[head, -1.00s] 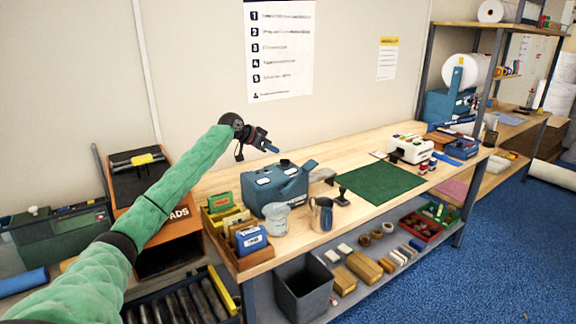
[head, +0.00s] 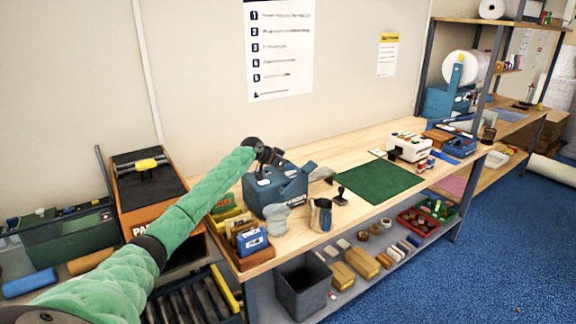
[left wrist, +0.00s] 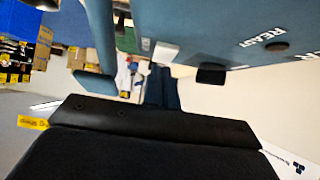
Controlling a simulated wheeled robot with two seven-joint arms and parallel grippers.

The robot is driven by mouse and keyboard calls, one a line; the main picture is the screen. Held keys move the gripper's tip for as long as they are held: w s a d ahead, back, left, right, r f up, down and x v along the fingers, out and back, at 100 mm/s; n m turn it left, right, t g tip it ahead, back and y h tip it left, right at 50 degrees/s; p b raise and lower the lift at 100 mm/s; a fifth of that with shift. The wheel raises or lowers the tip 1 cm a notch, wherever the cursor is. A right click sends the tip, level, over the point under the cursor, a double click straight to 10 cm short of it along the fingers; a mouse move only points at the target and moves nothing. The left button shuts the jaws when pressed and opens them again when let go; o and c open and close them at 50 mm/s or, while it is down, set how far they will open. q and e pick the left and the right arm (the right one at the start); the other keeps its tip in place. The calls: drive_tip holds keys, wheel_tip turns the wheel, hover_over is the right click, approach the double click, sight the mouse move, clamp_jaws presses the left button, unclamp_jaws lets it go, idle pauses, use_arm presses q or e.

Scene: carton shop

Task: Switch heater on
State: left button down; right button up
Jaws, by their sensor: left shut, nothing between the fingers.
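A blue machine (head: 265,197) with a side lever stands on the wooden bench; I take it to be the heater. In the left wrist view its blue panel (left wrist: 250,25) fills the upper right, upside down, with the word READY. A small white part (left wrist: 166,52) and a black part (left wrist: 211,73) stick out from the panel's edge; I cannot tell which is a switch, or its position. My left gripper (head: 278,162) is shut and empty, close over the machine's top back edge. Its dark blue fingers show in the left wrist view (left wrist: 162,88); contact is unclear. My right gripper is out of view.
A clear cup (head: 276,220) and a metal jug (head: 320,214) stand before the machine. A wooden tray of small boxes (head: 240,262) is at its left. A green mat (head: 378,183) and a white device (head: 408,148) lie to the right. The wall is close behind.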

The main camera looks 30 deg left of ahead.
use_arm(q)
drive_tip(key=shift+f, duration=0.25)
